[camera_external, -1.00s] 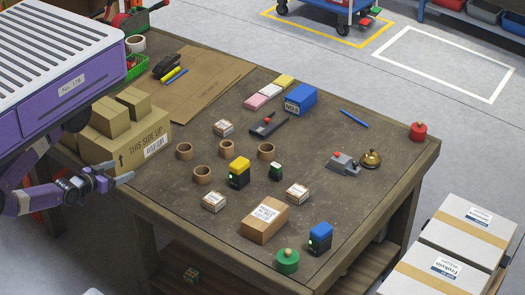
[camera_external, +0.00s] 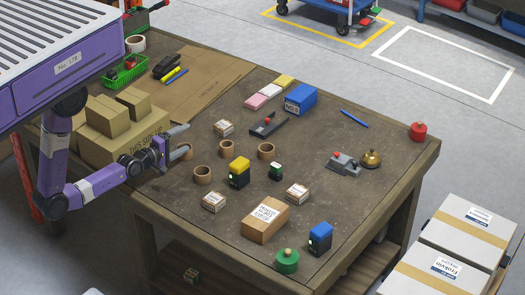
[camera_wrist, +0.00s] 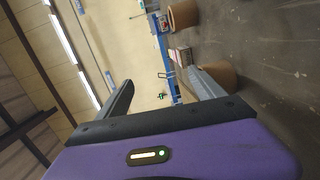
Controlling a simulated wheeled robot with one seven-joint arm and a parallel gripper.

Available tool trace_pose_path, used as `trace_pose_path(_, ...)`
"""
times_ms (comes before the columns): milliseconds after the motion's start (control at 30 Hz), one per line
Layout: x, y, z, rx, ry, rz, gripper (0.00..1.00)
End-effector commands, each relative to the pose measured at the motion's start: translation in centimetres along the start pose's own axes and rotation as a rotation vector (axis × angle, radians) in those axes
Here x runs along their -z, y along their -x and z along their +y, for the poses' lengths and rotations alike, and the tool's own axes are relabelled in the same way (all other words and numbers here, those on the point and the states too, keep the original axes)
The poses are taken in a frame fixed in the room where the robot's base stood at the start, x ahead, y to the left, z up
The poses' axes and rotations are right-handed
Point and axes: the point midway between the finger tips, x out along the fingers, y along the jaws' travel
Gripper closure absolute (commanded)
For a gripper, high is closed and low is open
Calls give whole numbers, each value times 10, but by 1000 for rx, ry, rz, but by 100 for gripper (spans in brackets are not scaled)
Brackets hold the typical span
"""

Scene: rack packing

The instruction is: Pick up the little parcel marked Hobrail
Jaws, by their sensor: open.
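Three little white-labelled cardboard parcels lie apart on the brown table: a back parcel (camera_external: 223,128), a front-left parcel (camera_external: 213,202) and a front-right parcel (camera_external: 297,193). Their print is too small to read, so I cannot tell which is marked Hobrail. My gripper (camera_external: 184,139) is open and empty at the table's left side, left of all three. In the wrist view my gripper (camera_wrist: 162,92) has its two dark fingers spread with nothing held. A small pale box (camera_wrist: 180,54) shows beyond them, perhaps one of the parcels.
Several brown tape rolls (camera_external: 203,175) stand near my gripper; one is partly hidden by it. A larger carton (camera_external: 265,220), a yellow-topped device (camera_external: 239,172) and a black stapler-like tool (camera_external: 268,125) stand among the parcels. Stacked cartons (camera_external: 100,148) are behind my arm.

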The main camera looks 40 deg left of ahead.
Motion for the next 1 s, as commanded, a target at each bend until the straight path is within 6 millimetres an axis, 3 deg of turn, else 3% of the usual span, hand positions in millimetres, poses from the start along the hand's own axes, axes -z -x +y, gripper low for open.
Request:
trace_pose_path(67,-1,-31,14,-3,150,-8,22)
trace_pose_path(200,14,-70,10,53,460,13,22)
trace_pose_path(400,32,-115,-4,145,948,88,22)
trace_pose_path(600,32,-147,-20,217,1404,183,22)
trace_pose_path(800,33,-157,-36,244,1590,245,22)
trace_pose_path(1000,34,-173,-46,243,1602,250,22)
